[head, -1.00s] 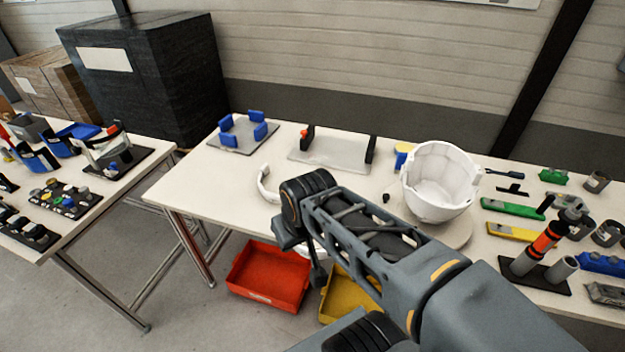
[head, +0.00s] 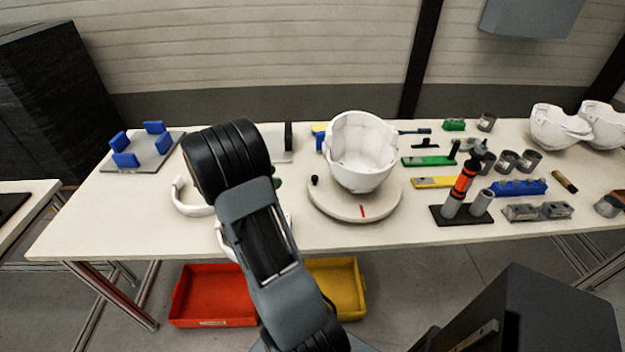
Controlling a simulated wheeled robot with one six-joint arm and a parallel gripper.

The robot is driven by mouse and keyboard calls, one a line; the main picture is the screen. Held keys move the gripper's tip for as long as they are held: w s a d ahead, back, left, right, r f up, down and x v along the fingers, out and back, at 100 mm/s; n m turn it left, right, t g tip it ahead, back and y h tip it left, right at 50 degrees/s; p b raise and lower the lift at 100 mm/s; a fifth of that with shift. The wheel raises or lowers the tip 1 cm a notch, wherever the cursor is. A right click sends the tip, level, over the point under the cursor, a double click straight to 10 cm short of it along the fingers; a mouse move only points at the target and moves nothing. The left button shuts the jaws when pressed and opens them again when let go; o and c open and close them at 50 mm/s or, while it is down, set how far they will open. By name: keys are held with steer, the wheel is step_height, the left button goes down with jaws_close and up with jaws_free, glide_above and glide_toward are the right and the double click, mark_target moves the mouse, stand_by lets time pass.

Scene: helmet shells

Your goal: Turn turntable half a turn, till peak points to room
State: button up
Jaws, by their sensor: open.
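The round pale turntable (head: 330,207) lies on the table, with a red mark (head: 362,211) on its near rim. A small black knob (head: 314,181) stands at its left edge. A white helmet shell (head: 361,152) sits on the turntable with its hollow side up and partly toward me. I cannot tell clearly which part of its rim is the peak. My arm rises in front of the table, left of the turntable, apart from the shell in the picture.
A white curved band (head: 190,204) lies left of my arm, near a blue-clamped plate (head: 143,150). Green (head: 428,161) and yellow (head: 433,183) tools and an orange-black tool in a stand (head: 464,190) lie right of the turntable. Red (head: 212,295) and yellow (head: 340,285) bins are below the table.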

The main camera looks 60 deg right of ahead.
mark_target(314, 176)
steer(key=shift+h, duration=0.3)
steer(key=x, duration=1.4)
steer(key=shift+d+f, duration=0.2)
steer(key=shift+d, duration=0.15)
steer(key=shift+c, duration=0.4)
jaws_close()
steer(key=shift+d, duration=0.1)
